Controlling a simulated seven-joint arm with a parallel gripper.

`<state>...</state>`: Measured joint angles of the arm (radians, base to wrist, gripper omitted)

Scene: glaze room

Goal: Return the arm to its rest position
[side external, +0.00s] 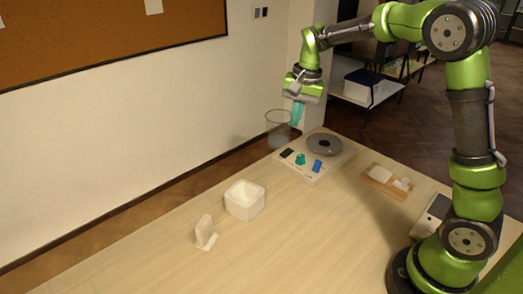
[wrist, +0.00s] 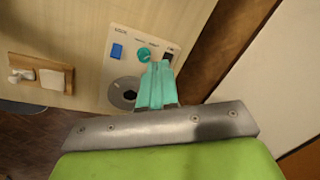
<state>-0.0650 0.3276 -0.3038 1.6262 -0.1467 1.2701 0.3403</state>
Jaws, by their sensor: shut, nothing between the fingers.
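My gripper (side external: 297,113) has teal fingers and hangs from the green arm above the far end of the table. In the side view it is over the back edge of a white device with a round grey disc, near a clear container. In the wrist view the teal fingers (wrist: 155,85) are together and empty, and they overlap part of the white device below. The fingertips are clear of the table and touch nothing that I can see.
The white device (side external: 311,173) has a blue and a teal part on its front. A clear container (side external: 278,128) stands behind it. A white square pot (side external: 245,200), a small white stand (side external: 205,235) and a wooden tray (side external: 372,184) are on the table (side external: 290,240). The front middle is clear.

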